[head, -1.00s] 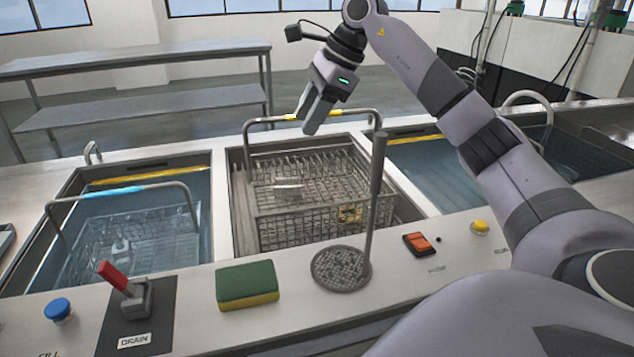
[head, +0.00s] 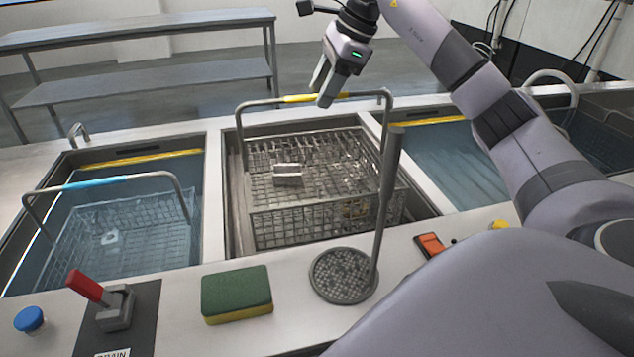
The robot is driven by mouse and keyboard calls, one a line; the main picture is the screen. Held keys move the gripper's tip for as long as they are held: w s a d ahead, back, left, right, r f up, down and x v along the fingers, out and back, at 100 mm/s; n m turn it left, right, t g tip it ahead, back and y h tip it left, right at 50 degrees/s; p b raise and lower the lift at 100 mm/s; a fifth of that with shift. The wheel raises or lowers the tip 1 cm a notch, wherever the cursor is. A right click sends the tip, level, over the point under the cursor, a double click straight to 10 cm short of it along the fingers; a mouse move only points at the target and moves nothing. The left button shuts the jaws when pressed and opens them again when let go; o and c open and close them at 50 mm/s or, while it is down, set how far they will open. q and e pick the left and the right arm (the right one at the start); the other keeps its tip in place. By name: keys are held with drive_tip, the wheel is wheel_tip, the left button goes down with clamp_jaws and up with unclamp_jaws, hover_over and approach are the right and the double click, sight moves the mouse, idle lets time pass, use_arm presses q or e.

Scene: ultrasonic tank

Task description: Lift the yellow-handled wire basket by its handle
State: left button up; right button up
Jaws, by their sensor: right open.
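The yellow-handled wire basket (head: 330,213) stands in the middle tank, with small items inside. Its arched grey handle has a yellow grip (head: 300,99) at the top. My right gripper (head: 322,92) is open above the basket, with its fingertips beside the right part of the yellow grip. From this view I cannot tell whether the grip lies between the fingers or behind them. Nothing is lifted. My left gripper is out of view.
A blue-handled basket (head: 125,225) sits in the left tank's water. A round-based strainer (head: 343,276) with an upright handle stands in front of the middle tank. The counter also holds a sponge (head: 237,292), a red lever (head: 86,286), a blue knob (head: 29,319) and an orange switch (head: 430,245).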

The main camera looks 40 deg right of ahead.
drive_tip(key=x, duration=0.4)
drive_tip(key=shift+s+f, duration=0.15)
clamp_jaws()
drive_tip(key=shift+r, duration=0.25)
drive_tip(key=shift+r, duration=0.5)
wheel_tip(320, 180, up, 18)
drive_tip(key=p, duration=0.5)
drive_tip(key=shift+f+p, duration=0.2)
drive_tip(key=shift+p, duration=0.15)
